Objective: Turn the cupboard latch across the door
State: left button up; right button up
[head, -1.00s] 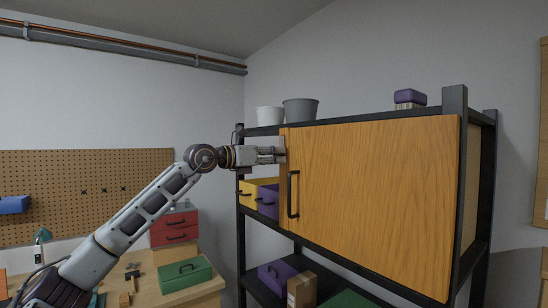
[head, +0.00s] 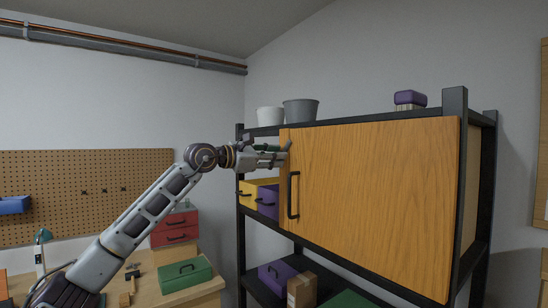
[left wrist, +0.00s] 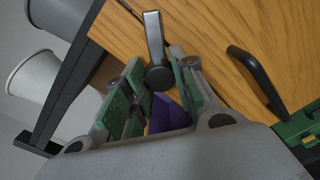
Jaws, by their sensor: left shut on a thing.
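The wooden cupboard door (head: 380,205) is closed in the rack, with a black bar handle (head: 293,195) near its left edge. The handle also shows in the left wrist view (left wrist: 258,77). The grey latch (left wrist: 155,42) has a round pivot on the wooden strip beside the door. Its arm slants over the dark seam, and its tip appears to lie on the door side. My left gripper (left wrist: 161,88) is shut on the latch at its pivot end, green-padded fingers on either side. In the head view my left gripper (head: 287,153) hides the latch. My right gripper is out of view.
A white pot (head: 270,116) and a grey pot (head: 300,110) stand on the rack top above my gripper. Yellow and purple drawers (head: 268,200) sit just below it. A workbench with a green box (head: 185,274) is at lower left.

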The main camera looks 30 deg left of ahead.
pick_arm(q)
jog(key=shift+m+y+p, duration=0.3)
jog(key=shift+m+p, duration=0.05)
jog(key=shift+m, duration=4.45)
jog(key=o, duration=1.1)
jog(key=shift+c, duration=0.2)
jog(key=shift+s+a, duration=0.1)
jog(key=shift+s, duration=0.1)
jog(key=v, duration=0.7)
jog(key=shift+s, duration=0.25)
